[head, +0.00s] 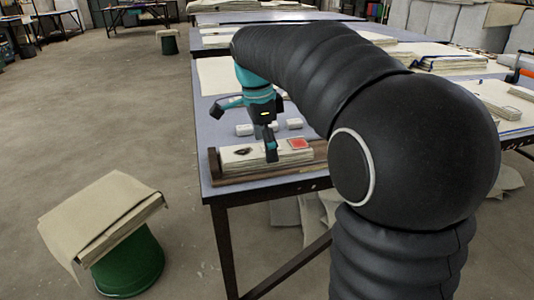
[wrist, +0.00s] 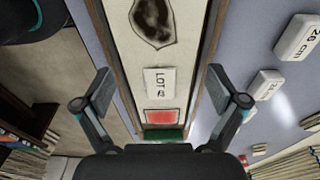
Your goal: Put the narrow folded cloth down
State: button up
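The narrow folded cloth (head: 240,156) is a long cream stack lying on the near end of the table, with a dark stain and a red patch on top. In the wrist view the cloth (wrist: 132,65) runs lengthwise below my gripper, with a "LOT" label and the red patch (wrist: 160,117). My gripper (wrist: 160,88) is open, its two fingers spread on either side of the strip with visible gaps. In the head view my gripper (head: 245,130) hangs over the cloth, one finger in front of it. How far the fingertips are above the table is unclear.
A brown wooden edge (head: 214,167) borders the cloth. White marked blocks (wrist: 299,37) stand on the table beside it. A green stool (head: 130,265) with draped cloth (head: 100,212) stands at left. More cloth stacks (head: 445,60) lie farther back. The floor at left is open.

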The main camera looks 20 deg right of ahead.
jog(key=c, duration=1)
jog(key=shift+c, duration=0.2)
jog(key=shift+r, duration=0.5)
notch_tip(320, 180, up, 4)
jog(key=shift+f+p, duration=0.2)
jog(key=shift+p, duration=0.15)
jog(key=s+d+r, duration=0.6)
jog(key=s+d, duration=0.1)
jog(key=d, duration=0.2)
jog(key=shift+r, duration=0.25)
